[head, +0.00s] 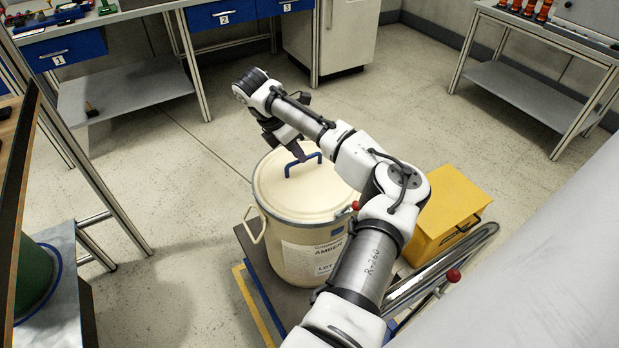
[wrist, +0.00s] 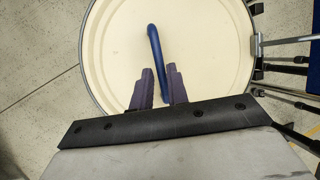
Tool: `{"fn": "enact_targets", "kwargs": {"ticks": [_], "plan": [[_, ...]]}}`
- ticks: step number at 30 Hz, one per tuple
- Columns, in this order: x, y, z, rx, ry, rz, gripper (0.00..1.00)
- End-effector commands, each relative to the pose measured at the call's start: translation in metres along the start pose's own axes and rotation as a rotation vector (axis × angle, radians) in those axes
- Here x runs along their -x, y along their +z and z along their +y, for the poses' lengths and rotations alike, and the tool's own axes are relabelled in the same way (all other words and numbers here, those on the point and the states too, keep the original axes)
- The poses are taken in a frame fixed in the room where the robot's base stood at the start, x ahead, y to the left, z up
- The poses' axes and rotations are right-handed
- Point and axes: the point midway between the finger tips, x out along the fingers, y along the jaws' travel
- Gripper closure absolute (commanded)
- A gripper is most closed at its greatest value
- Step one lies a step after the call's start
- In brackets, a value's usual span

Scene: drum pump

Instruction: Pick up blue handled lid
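The cream lid (head: 290,187) lies on top of a cream drum (head: 299,247) labelled AMBER. Its blue handle (head: 303,164) arches up near the middle of the lid. In the wrist view the lid (wrist: 200,45) fills most of the upper picture, and the blue handle (wrist: 154,45) runs down between the fingers. My gripper (head: 297,153) is over the lid at the handle. In the wrist view my gripper (wrist: 158,72) has its two dark fingers apart, one on each side of the handle's near end. A gap shows on the left; contact on the right is unclear.
The drum stands on a low cart or platform with a metal push bar (head: 440,270). A yellow box (head: 446,213) sits right of the drum. A green container (head: 35,275) is at the lower left. Benches with blue drawers (head: 220,14) line the back; open floor lies between.

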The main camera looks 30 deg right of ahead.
Motion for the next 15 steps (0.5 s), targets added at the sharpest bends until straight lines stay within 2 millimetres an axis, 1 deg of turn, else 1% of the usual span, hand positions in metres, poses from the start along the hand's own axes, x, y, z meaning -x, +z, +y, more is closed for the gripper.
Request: {"fn": "enact_targets", "kwargs": {"ticks": [2,4,7,10,15], "plan": [[-0.011,0.005,-0.002,-0.002,-0.004,0.000,0.84],[-0.022,0.005,-0.002,0.000,-0.003,0.001,0.84],[-0.033,0.005,-0.001,0.000,-0.002,0.001,0.84],[-0.037,0.004,-0.001,0.000,-0.001,0.000,0.84],[-0.037,0.004,-0.001,0.000,-0.001,0.000,0.84]]}}
